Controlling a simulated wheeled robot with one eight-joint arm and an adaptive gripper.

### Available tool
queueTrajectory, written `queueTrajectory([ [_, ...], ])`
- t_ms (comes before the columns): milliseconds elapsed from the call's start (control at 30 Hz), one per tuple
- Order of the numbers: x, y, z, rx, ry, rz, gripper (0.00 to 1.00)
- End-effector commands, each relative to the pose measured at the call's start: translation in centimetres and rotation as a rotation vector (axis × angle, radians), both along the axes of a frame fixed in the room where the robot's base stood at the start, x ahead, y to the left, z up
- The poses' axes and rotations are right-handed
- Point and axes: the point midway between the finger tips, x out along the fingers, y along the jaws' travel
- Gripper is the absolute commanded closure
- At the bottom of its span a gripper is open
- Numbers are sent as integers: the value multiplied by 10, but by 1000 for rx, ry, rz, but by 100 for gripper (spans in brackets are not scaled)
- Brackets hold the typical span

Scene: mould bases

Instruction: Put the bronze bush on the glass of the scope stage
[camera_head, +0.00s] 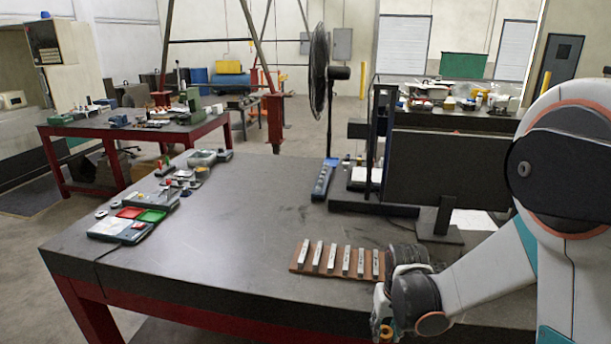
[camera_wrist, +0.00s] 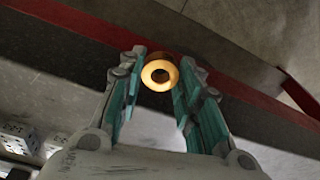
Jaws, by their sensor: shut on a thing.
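The bronze bush (camera_wrist: 160,86) is a short golden ring with a round hole, seen end-on in the wrist view. My gripper (camera_wrist: 162,64) is shut on it, with one teal-lined finger on each side. In the head view the bush (camera_head: 386,332) shows small and orange below my gripper (camera_head: 383,317), at the table's front edge. What looks like the scope stage is a pale plate (camera_head: 361,175) at the back right, beside a dark column.
A brown rack with several pale blocks (camera_head: 332,262) lies just left of my gripper. The dark monitor (camera_head: 450,170) stands on the right, near my arm. The table's middle is clear.

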Motion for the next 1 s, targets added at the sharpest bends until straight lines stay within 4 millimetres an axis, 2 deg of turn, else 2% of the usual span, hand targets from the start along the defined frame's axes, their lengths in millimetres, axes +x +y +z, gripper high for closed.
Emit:
queueTrajectory([
  [33, 0, 0, -17, 0, 0, 0, 100],
  [100, 0, 0, -26, 0, 0, 0, 100],
  [300, 0, 0, -40, 0, 0, 0, 100],
  [1000, 0, 0, -40, 0, 0, 0, 100],
])
